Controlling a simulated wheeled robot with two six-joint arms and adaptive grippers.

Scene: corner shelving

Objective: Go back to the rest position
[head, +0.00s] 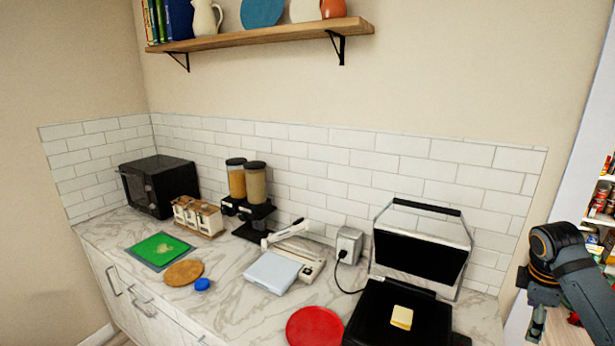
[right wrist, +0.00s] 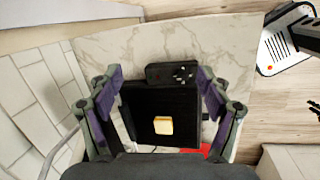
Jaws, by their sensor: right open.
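My right gripper (head: 553,314) is at the right edge of the head view, right of the open black grill (head: 378,318) and partly cut off by the picture's edge. In the right wrist view the right gripper (right wrist: 158,78) has its two purple-padded fingers spread wide, with nothing between them. The grill's black lower plate (right wrist: 140,102) shows beyond the fingers. A pale yellow square slice, perhaps bread or cheese (head: 401,318), lies on that plate, apart from the fingers; it also shows in the right wrist view (right wrist: 163,125). My left gripper is not in view.
A red round plate (head: 315,327) lies left of the grill. A white slicer-like device (head: 275,272), dispensers (head: 256,185), a green board (head: 158,249) and a black microwave (head: 160,187) stand along the marble counter. A wooden shelf (head: 260,36) hangs above. Stocked shelves (head: 603,200) stand at far right.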

